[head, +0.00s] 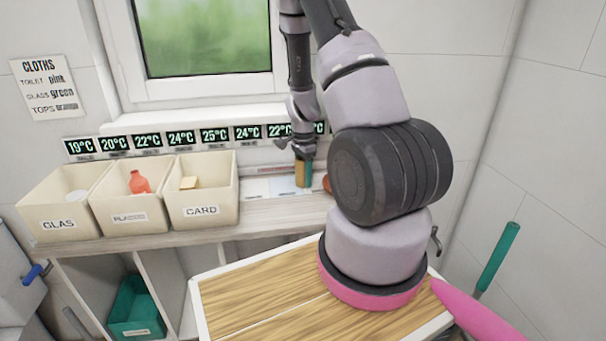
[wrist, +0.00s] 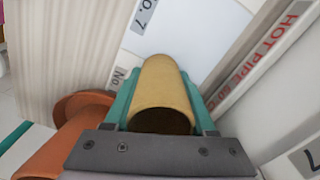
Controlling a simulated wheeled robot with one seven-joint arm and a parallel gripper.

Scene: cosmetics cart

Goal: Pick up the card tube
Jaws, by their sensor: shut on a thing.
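The card tube (wrist: 165,85) is a tan, hollow cylinder between the teal fingers of my gripper (wrist: 163,100) in the wrist view, with its open, dark end toward the camera. My gripper is shut on it. In the head view the tube (head: 300,174) shows small and upright, with my gripper (head: 304,160) around it near the back of the shelf, right of the bins. Whether the tube's lower end touches the surface cannot be told.
An orange-brown round object (wrist: 75,130) lies close left of my gripper. A "HOT PIPE" label (wrist: 272,50) runs close at right.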

